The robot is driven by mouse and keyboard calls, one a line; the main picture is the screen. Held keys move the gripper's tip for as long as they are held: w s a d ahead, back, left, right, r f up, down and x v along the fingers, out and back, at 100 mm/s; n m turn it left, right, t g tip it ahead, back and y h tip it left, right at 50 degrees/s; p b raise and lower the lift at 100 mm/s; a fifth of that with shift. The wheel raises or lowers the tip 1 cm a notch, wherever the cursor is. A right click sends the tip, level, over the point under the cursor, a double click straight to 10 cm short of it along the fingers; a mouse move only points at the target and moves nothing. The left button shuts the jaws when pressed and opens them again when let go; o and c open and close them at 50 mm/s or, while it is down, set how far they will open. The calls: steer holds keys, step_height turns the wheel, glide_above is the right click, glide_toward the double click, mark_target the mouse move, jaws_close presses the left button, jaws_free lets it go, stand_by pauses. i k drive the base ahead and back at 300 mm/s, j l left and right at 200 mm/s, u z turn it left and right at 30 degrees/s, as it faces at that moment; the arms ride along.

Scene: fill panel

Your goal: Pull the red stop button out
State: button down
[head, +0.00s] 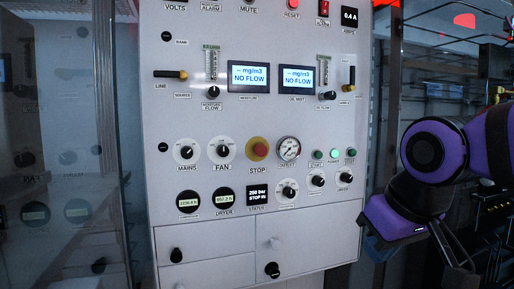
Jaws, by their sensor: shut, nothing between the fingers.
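The red stop button (257,151) sits on a yellow surround in the middle of the white panel (230,125), above a "STOP" label. A small black status display (259,197) below it reads "250 bar STOP IN". My gripper (462,262) is at the lower right, beyond the panel's right edge and well apart from the button. Its dark fingers appear shut and empty, and they are partly hard to make out against the dark background. Nothing covers the button.
The MAINS knob (186,152) and FAN knob (224,151) are left of the button. A round gauge (288,149) is close on its right. Two flow screens (249,77) are above, and drawers with black knobs (272,270) are below. Space in front of the panel looks clear.

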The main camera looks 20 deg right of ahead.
mark_target(259, 150)
steer(key=i, duration=1)
